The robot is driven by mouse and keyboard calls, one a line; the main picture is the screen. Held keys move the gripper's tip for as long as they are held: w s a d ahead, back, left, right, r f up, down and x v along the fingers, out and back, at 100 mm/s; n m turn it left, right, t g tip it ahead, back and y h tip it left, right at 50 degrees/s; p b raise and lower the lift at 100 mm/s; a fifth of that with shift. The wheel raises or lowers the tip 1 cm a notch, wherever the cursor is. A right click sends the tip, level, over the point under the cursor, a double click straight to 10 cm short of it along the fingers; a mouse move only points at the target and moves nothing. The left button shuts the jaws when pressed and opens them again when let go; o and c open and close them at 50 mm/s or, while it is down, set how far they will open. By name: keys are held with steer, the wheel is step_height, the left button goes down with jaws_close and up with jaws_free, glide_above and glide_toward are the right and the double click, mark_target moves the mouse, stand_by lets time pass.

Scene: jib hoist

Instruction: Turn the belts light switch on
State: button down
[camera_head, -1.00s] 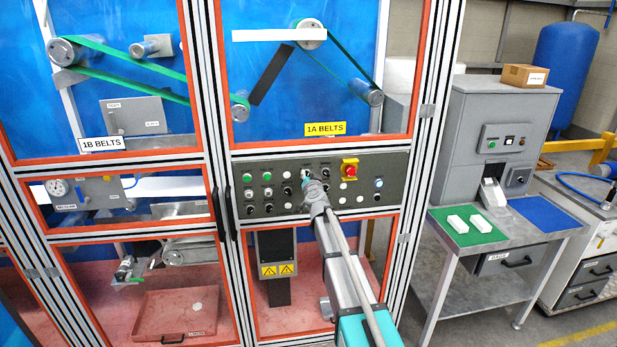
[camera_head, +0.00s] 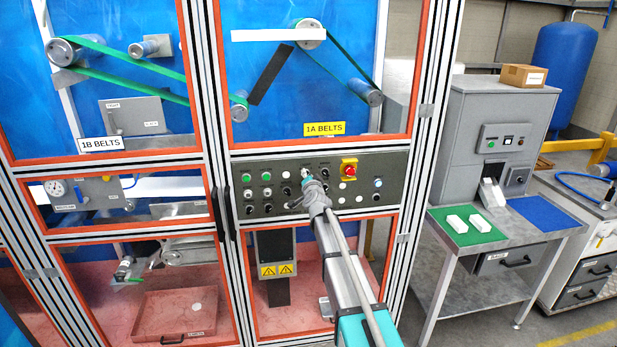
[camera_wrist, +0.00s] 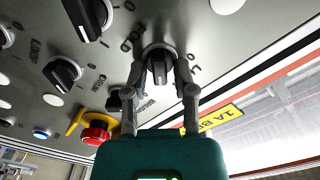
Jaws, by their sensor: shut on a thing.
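The grey control panel (camera_head: 395,185) sits under the yellow 1A BELTS label and carries rows of buttons and black rotary switches. My gripper (camera_head: 309,182) is at the panel's upper middle row and hides part of it. In the wrist view, my gripper (camera_wrist: 161,58) has its two fingers on either side of a black rotary switch knob (camera_wrist: 159,70) and is shut on it. The marks around this knob are partly hidden, and I cannot read its name for sure. Other black knobs (camera_wrist: 62,73) stand close by.
A red emergency stop (camera_head: 350,170) on a yellow plate is just right of my gripper; it also shows in the wrist view (camera_wrist: 97,130). Frame posts (camera_head: 425,130) flank the panel. A bench with a green mat (camera_head: 466,236) stands to the right.

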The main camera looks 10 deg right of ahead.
steer(key=shift+c, duration=2.2)
jaws_free()
steer(key=s, duration=1.2)
